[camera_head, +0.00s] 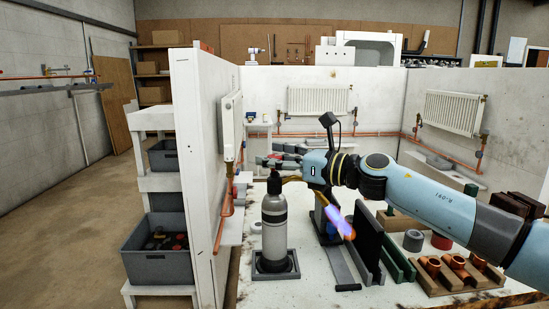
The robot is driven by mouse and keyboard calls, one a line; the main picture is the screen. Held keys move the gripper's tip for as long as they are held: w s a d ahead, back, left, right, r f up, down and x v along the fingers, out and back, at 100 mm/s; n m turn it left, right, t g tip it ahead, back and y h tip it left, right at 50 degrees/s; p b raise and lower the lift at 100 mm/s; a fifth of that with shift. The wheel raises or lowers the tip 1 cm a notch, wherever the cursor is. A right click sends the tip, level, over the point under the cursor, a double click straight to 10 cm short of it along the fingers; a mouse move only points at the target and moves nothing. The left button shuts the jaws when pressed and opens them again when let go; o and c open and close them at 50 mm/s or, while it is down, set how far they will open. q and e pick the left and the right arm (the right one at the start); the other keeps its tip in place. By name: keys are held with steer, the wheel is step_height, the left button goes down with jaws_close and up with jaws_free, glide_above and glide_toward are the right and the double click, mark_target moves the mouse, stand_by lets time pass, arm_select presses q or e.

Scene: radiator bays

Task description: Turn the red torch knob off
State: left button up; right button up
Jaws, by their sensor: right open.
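The torch (274,232) is a grey bottle with a dark top, standing upright in a square dark holder on the white bench. Its brass tube bends to the right, and a blue-violet flame (341,224) burns at the nozzle. My right gripper (267,159) reaches in from the right, its fingers pointing left, open and empty, just above and behind the torch top in the picture. The gap between them is hard to judge. I cannot pick out the red knob for certain; the gripper may cover it. My left gripper is not in view.
A dark upright plate (367,238) and a green rail (397,259) stand right of the flame. Copper fittings lie in a wooden rack (449,279). A white partition (200,150) with a radiator (231,124) rises on the left. Bare bench lies in front of the torch.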

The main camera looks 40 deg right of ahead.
mark_target(275, 156)
steer(key=shift+r, duration=0.15)
step_height(275, 156, up, 10)
steer(key=shift+f, duration=0.15)
stand_by(0.4)
